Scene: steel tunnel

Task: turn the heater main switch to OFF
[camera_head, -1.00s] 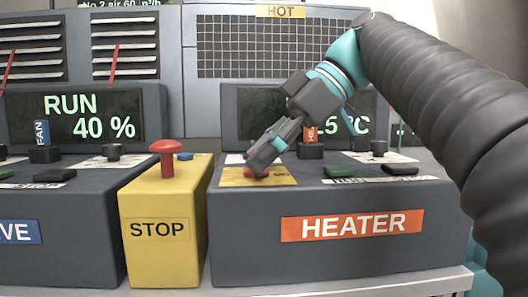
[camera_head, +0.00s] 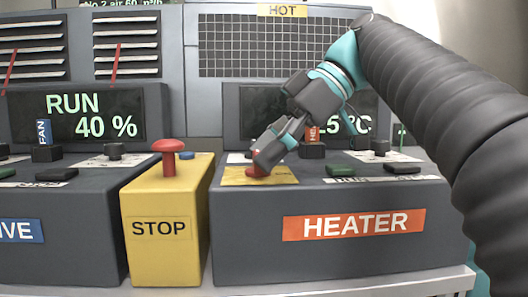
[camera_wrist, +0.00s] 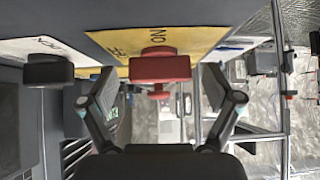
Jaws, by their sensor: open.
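The heater main switch is a red knob (camera_head: 256,170) on a yellow plate (camera_head: 285,177), at the left of the heater console's top. In the wrist view the red knob (camera_wrist: 159,66) sits between my two spread fingers, near their tips, with clear gaps on both sides. The yellow plate (camera_wrist: 205,40) carries "ON" beside the knob and partly readable lettering at its left. My gripper (camera_head: 266,152) reaches down to the knob and hides part of it in the head view. It is open, and no finger visibly touches the knob.
A yellow STOP box (camera_head: 165,220) with a red mushroom button (camera_head: 169,155) stands just left of the heater console (camera_head: 330,260). A black knob (camera_wrist: 48,70) is beside the yellow plate in the wrist view. The heater display (camera_head: 262,115) is partly hidden by my arm.

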